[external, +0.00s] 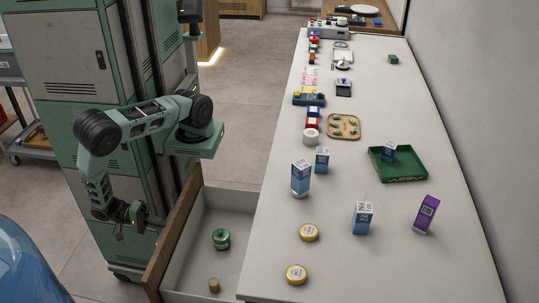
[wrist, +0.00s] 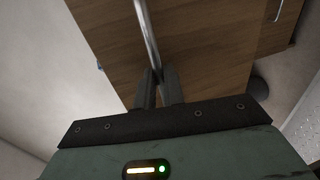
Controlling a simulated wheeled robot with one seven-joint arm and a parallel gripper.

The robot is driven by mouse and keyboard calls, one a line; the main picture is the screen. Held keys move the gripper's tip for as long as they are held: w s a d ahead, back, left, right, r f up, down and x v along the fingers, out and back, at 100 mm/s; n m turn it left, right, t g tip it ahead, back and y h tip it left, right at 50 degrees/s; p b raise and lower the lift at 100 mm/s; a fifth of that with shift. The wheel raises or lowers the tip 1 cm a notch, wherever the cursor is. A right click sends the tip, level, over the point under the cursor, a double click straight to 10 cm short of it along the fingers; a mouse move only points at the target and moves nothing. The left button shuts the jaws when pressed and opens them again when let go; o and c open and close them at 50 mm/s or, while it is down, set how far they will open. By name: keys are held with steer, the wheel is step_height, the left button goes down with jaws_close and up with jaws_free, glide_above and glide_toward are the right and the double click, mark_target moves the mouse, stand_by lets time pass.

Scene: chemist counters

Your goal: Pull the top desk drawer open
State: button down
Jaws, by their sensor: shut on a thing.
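The top desk drawer (external: 218,222) is pulled out from the left side of the white counter, and its inside shows in the external view. A green-lidded round tin (external: 221,239) and a small brown cork-like piece (external: 214,286) are in it. My gripper (external: 137,226) is at the outer side of the drawer's wooden front (external: 174,236). In the wrist view my gripper (wrist: 158,80) is shut on the metal bar handle (wrist: 148,35) of the wooden front (wrist: 200,50). The far end of the handle runs out of the wrist view.
The white counter top (external: 270,250) carries blue-and-white boxes (external: 300,178), yellow-lidded tins (external: 309,233), a purple box (external: 426,214) and a green tray (external: 398,176). A blue rounded object (external: 25,265) stands at the lower left. Another bar handle (wrist: 279,9) shows in the wrist view.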

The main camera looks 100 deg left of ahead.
steer(key=f+v, duration=0.1)
steer(key=v, duration=0.6)
steer(key=shift+s+f+b, duration=0.25)
steer(key=shift+s+b, duration=0.2)
steer(key=shift+s, duration=0.1)
steer(key=c, duration=1.5)
jaws_free()
steer(key=p+v, duration=0.4)
steer(key=v, duration=0.3)
steer(key=shift+s, duration=0.15)
